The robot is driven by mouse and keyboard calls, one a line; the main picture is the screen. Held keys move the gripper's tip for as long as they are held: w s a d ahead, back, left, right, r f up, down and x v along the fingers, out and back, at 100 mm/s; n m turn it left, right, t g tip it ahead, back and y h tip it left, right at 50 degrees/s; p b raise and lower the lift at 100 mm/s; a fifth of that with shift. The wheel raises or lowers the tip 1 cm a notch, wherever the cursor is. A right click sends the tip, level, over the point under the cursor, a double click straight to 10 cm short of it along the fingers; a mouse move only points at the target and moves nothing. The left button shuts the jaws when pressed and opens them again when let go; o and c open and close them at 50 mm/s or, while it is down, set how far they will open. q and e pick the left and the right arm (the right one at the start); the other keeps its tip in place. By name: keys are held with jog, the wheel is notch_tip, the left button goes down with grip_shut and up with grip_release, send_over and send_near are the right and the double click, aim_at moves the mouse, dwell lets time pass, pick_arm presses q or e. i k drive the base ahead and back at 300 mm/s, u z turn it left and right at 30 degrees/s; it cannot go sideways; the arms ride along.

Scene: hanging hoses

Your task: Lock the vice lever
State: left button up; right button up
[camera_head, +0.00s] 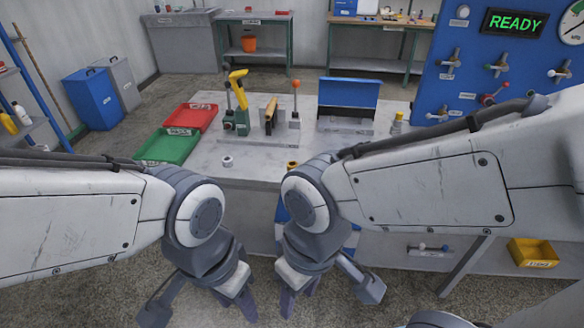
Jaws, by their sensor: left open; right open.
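A small grey vice (273,124) stands on the workbench (250,158), with a dark and yellow piece (271,109) upright in it. An upright lever (295,100) with an orange ball on top stands at its right side. Whether the lever is locked cannot be told at this size. My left gripper (202,308) and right gripper (330,298) hang low in front of the bench, pointing down. Both are open and empty, well apart from the vice.
A green tool with a yellow handle (238,95) stands left of the vice. Red (192,117) and green (167,147) trays lie at the bench's left. A blue-lidded box (347,97) is behind right. A blue panel (462,50) reads READY. A metal nut (227,161) lies in front.

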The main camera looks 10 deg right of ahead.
aim_at(296, 84)
jog(key=u, duration=0.5)
jog(key=i, duration=1.1)
jog(key=z, duration=0.45)
